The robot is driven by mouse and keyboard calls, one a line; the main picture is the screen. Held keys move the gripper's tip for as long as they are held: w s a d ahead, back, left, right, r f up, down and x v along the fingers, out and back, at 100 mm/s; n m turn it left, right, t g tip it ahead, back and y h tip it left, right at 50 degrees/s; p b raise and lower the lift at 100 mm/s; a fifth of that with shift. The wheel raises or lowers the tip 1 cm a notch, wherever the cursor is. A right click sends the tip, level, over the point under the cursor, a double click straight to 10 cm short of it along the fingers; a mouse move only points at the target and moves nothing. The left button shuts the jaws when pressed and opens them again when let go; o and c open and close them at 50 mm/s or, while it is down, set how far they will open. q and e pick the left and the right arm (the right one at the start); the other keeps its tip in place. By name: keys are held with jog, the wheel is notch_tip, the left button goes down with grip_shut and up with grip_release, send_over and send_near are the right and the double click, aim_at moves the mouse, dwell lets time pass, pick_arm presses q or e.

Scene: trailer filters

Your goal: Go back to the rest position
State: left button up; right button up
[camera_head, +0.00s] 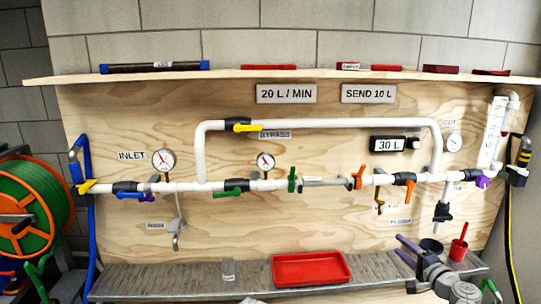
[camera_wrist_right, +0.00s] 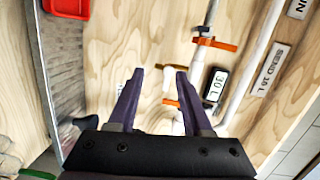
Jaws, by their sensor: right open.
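My right gripper (camera_head: 401,246) is at the lower right of the head view, in front of the lower part of the plywood board and above the grey ledge. Its two purple fingers point left and are apart. In the right wrist view the right gripper (camera_wrist_right: 160,74) is open, with nothing between the fingers. Pipework and an orange-handled valve (camera_wrist_right: 171,102) show beyond the gap. My left gripper is not in view.
White pipes with gauges and coloured valves run across the plywood board (camera_head: 330,225). A red tray (camera_head: 311,269) lies on the ledge (camera_head: 180,277), left of my right gripper. A red cup (camera_head: 458,250) stands to its right. A green hose reel (camera_head: 35,205) stands far left.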

jog(key=s+a+f+n+g+y+p, duration=0.1)
jog(key=s+a+f+n+g+p, duration=0.2)
jog(key=a, duration=0.6)
jog(key=s+a+f+n+g+y, duration=0.15)
jog(key=a+n+g, duration=0.25)
jog(key=a, duration=0.6)
jog(key=s+a+f+n+g+y+p, duration=0.1)
jog(key=s+a+f+n+g+p, duration=0.2)
jog(key=a, duration=0.6)
jog(key=s+a+f+n+g+h+p, duration=0.1)
jog(key=s+a+n+g+h, duration=0.1)
jog(key=s, duration=0.6)
jog(key=s+a+f+n+g+h+p, duration=0.2)
jog(key=s+a+n+g+h, duration=0.1)
jog(key=s+n+h, duration=0.3)
jog(key=shift+s+g+h, duration=0.35)
jog(key=shift+s+g, duration=0.55)
jog(key=shift+s, duration=0.05)
